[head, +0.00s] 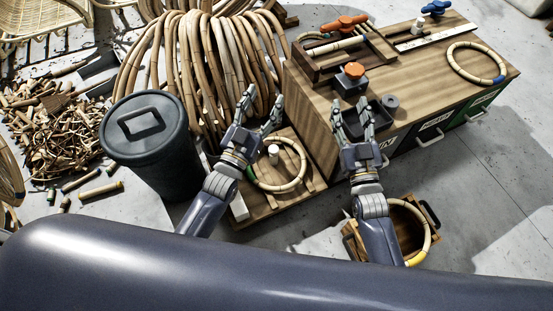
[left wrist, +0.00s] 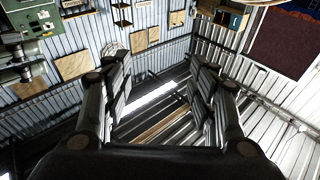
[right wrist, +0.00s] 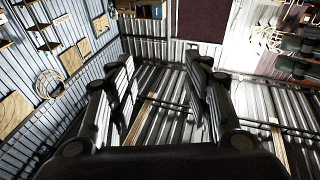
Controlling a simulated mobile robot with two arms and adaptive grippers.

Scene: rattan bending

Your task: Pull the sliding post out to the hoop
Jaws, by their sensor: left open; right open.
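A low wooden board (head: 292,202) holds a pale hoop with a green band (head: 304,174). A short white post (head: 273,153) stands inside that hoop, near its far side; I cannot tell if this is the sliding post. My right gripper (head: 352,112) is open and empty in front of the workbench (head: 410,95).
A dark lidded bin (head: 150,150) stands left of the board, with bent rattan coils (head: 200,60) behind. A wooden crate (head: 352,238) holds a yellow-banded hoop (head: 424,222). An orange-knobbed clamp (head: 352,72) sits on the bench. The floor at right is clear.

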